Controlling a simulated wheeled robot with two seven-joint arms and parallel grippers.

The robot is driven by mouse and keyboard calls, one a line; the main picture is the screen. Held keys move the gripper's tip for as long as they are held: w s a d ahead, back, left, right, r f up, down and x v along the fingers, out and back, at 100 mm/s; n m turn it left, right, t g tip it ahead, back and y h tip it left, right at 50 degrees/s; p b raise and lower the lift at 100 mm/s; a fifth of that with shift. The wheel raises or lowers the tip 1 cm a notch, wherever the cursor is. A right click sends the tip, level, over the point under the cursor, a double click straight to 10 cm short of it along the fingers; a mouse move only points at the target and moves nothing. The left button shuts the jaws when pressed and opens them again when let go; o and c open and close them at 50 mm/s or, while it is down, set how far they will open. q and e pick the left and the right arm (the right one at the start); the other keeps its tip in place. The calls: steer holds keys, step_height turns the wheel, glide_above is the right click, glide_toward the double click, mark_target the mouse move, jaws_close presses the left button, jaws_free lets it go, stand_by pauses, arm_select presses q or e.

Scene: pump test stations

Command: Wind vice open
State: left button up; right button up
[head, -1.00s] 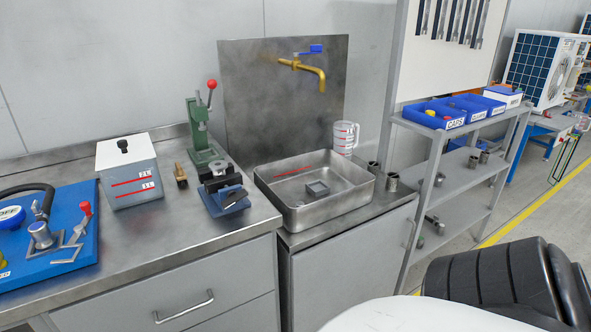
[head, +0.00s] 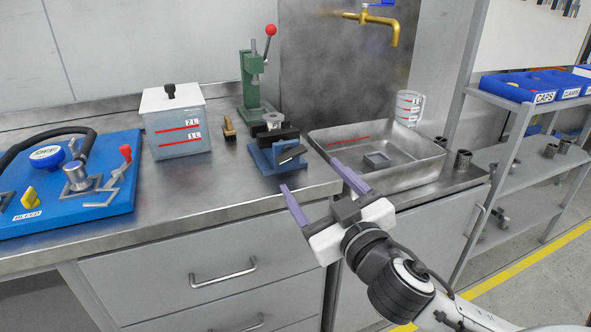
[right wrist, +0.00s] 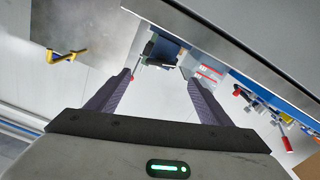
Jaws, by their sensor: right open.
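The blue vice (head: 277,155) with dark jaws stands on the steel bench near its front edge, left of the sink tray. A grey round part sits at the top of its jaws; whether it is clamped I cannot tell. A dark bar lies across the vice's front face. My right gripper (head: 316,177) is open and empty, in front of the bench edge, to the right of and nearer than the vice, not touching it. In the right wrist view the vice (right wrist: 163,47) shows beyond the open fingers (right wrist: 160,88). My left gripper is not in view.
A green press (head: 252,80) with a red knob stands behind the vice. A lidded container (head: 177,135) and a small brush (head: 229,130) are to the left. A blue panel (head: 60,215) lies further left. The steel sink tray (head: 420,170) is close on the right.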

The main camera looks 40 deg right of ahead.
mark_target(294, 157)
steer(key=b+x, duration=0.6)
steer(key=x, duration=0.3)
steer(key=shift+w+f, duration=0.1)
steer(key=shift+w, duration=0.4)
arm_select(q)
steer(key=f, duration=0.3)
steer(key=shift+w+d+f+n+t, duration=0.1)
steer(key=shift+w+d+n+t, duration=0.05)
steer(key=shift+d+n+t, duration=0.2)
arm_select(e)
steer(key=c, duration=1)
